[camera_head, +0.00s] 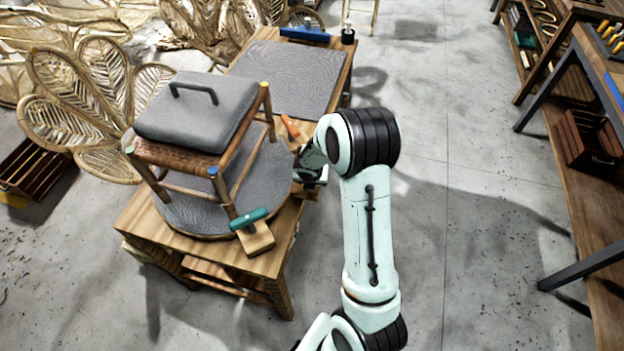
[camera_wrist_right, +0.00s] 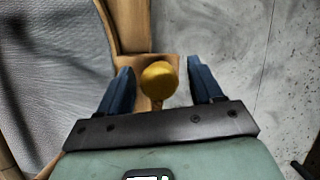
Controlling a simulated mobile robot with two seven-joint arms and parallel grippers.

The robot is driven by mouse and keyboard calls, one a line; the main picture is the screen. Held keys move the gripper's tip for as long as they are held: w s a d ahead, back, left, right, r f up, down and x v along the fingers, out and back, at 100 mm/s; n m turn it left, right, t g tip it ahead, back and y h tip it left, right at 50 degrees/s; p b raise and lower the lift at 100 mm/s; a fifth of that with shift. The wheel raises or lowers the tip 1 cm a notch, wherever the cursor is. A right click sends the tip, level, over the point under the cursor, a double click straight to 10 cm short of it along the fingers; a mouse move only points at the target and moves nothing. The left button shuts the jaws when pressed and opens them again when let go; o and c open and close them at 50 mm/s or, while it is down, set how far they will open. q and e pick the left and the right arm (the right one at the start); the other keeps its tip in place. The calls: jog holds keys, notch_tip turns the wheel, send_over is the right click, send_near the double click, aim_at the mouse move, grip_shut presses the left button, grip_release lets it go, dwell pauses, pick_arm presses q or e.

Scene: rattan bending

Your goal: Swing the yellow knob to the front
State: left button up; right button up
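The yellow knob (camera_wrist_right: 158,78) is a round ball on a short stem in the right wrist view, with a wooden piece (camera_wrist_right: 142,62) behind it. My right gripper (camera_wrist_right: 161,92) is open, with one blue finger on each side of the knob and visible gaps between them. In the head view my right gripper (camera_head: 311,176) is at the right edge of the round grey turntable (camera_head: 180,222), and the knob is hidden there. A stool (camera_head: 185,160) with a grey cushion stands on the turntable. My left gripper is not in view.
An orange handle (camera_head: 290,126) is behind my gripper. The wooden table (camera_head: 270,262) bears all this. Clear concrete floor (camera_head: 450,130) lies to the right.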

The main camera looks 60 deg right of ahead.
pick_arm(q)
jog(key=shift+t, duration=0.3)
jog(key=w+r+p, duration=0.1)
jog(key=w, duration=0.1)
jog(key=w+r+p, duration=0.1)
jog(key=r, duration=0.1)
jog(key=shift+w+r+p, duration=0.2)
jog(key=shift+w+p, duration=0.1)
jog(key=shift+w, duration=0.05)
pick_arm(e)
jog(key=v, duration=1.3)
jog(key=shift+r, duration=0.2)
jog(key=shift+a, duration=0.1)
jog(key=shift+s, duration=0.1)
